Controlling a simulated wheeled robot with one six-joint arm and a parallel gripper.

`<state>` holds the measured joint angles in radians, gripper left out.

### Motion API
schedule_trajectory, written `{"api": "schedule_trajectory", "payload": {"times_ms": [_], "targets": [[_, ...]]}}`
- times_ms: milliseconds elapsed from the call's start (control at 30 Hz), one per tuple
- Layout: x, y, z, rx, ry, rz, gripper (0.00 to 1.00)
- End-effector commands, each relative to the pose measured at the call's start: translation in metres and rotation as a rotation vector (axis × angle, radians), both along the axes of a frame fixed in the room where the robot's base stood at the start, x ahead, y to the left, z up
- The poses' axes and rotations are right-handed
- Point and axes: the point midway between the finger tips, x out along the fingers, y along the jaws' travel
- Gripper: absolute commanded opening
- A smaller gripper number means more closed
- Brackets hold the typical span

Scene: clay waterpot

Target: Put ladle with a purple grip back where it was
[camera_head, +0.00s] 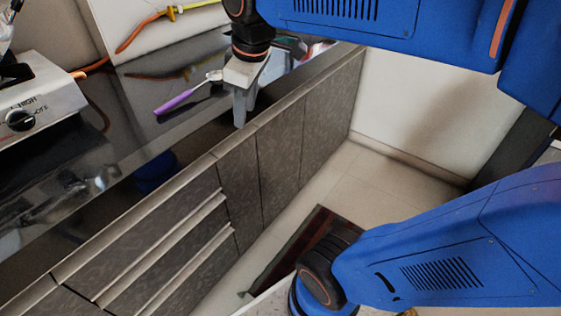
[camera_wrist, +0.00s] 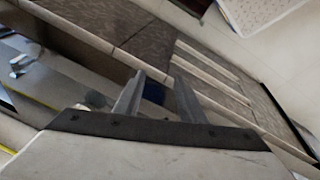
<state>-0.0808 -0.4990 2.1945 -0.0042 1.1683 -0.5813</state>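The ladle shows in the head view, lying on the dark countertop. Its purple grip (camera_head: 174,103) points to the lower left and its pale metal bowl (camera_head: 213,76) is at the upper right, close to the left side of my gripper. My gripper (camera_head: 240,120) points down near the counter's front edge, to the right of the ladle. In the wrist view its two fingers (camera_wrist: 158,78) stand apart with nothing between them. A small pale round shape (camera_wrist: 95,99) beside the left finger may be the ladle's bowl; I cannot tell.
A stove with a knob (camera_head: 20,120) stands at the left of the counter (camera_head: 110,150). Orange-handled tools (camera_head: 140,35) hang or lie at the back. Grey cabinets with drawers (camera_head: 170,250) form the counter's front. A dark mat (camera_head: 300,240) lies on the open floor.

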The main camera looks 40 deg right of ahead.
Motion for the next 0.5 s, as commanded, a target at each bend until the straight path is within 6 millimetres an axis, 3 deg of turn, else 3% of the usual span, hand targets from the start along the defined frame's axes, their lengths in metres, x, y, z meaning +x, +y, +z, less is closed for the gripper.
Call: {"api": "schedule_trajectory", "payload": {"times_ms": [33,200,333,500], "targets": [[-0.017,-0.005,-0.012,0.02,-0.017,-0.074,0.37],[-0.059,-0.016,-0.052,0.099,-0.069,-0.329,0.37],[-0.084,-0.021,-0.08,0.154,-0.1,-0.486,0.37],[-0.1,-0.024,-0.101,0.198,-0.122,-0.601,0.37]]}}
